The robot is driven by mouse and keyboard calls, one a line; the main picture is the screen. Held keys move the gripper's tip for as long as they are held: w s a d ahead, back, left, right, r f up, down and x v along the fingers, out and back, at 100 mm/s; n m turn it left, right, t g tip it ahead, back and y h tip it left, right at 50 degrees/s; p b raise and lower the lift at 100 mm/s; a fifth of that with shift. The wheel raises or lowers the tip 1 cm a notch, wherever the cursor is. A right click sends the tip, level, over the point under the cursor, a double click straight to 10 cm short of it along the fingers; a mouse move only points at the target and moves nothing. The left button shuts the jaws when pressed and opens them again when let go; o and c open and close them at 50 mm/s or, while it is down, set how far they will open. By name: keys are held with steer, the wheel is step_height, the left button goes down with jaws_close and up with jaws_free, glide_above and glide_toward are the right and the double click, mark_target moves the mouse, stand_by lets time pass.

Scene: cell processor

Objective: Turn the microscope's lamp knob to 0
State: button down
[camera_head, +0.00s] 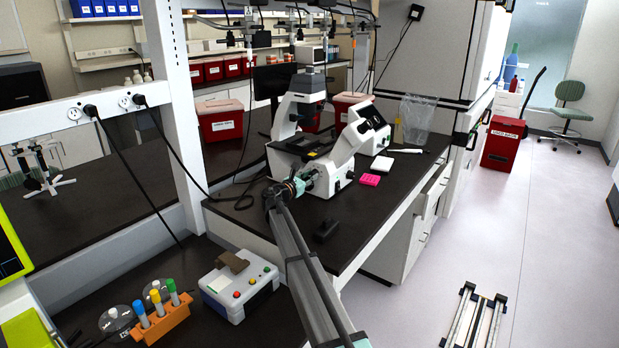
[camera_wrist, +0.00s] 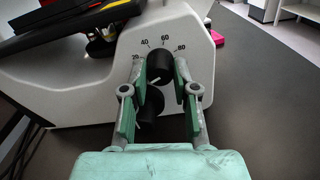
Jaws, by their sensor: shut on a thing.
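The white microscope (camera_head: 308,150) stands on the dark bench in the head view. Its side panel (camera_wrist: 100,68) fills the upper left of the wrist view. The black lamp knob (camera_wrist: 160,64) sits on this panel under a printed scale that reads 20, 40, 60 and 80. A small pale mark shows low on the knob; its exact reading is hard to tell. My gripper (camera_wrist: 161,70) has its fingers on both sides of the knob, shut on it. In the head view my gripper (camera_head: 297,186) is at the microscope's near side. A second black knob (camera_wrist: 150,104) lies just below, between the fingers.
A pink block (camera_head: 370,180) and a white box (camera_head: 383,164) lie right of the microscope. A small black object (camera_head: 326,230) lies near the bench's front edge. A cable (camera_head: 240,203) runs left of the microscope.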

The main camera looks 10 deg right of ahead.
steer(key=c, duration=0.9)
jaws_free()
steer(key=shift+w, duration=0.1)
steer(key=v, duration=1.2)
steer(key=shift+r, duration=0.1)
